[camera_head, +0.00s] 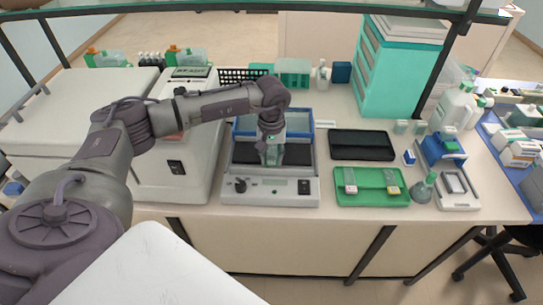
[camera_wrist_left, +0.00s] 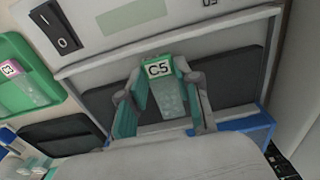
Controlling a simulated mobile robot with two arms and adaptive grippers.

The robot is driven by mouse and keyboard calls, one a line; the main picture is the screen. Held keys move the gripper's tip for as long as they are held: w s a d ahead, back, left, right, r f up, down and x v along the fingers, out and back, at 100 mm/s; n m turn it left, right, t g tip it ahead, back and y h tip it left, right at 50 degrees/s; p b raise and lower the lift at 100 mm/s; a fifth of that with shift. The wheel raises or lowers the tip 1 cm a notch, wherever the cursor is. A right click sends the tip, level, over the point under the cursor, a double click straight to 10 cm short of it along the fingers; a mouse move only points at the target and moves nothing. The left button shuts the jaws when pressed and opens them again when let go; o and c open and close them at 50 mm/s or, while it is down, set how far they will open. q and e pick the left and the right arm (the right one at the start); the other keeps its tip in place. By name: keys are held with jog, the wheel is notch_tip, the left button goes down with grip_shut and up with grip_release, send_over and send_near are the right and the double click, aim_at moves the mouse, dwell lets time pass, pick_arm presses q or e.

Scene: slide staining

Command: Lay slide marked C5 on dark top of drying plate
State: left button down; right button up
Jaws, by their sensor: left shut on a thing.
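The slide marked C5 (camera_wrist_left: 170,97) has a green-edged label and a clear glass body. My left gripper (camera_wrist_left: 164,108) is shut on it, with a finger on each side, and the label faces the wrist camera. In the head view my left gripper (camera_head: 272,152) points down over the drying plate (camera_head: 270,190), a grey device with a knob and switch on its front. Its dark top (camera_head: 298,155) shows on both sides of the gripper and also in the wrist view (camera_wrist_left: 232,75). I cannot tell whether the slide touches the dark top. My right gripper is not in view.
A blue-edged frame (camera_head: 300,117) stands behind the dark top. A green tray (camera_head: 372,197) with two slides lies to the right, with a black tray (camera_head: 362,145) behind it. A large white device (camera_head: 185,150) stands close on the left. A glass shelf edge (camera_head: 250,9) crosses above.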

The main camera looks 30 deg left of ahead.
pick_arm(q)
jog(key=shift+f, duration=0.2)
jog(key=c, duration=0.7)
grip_release()
notch_tip(320, 180, up, 12)
jog(key=shift+r, duration=0.1)
dwell(0.4)
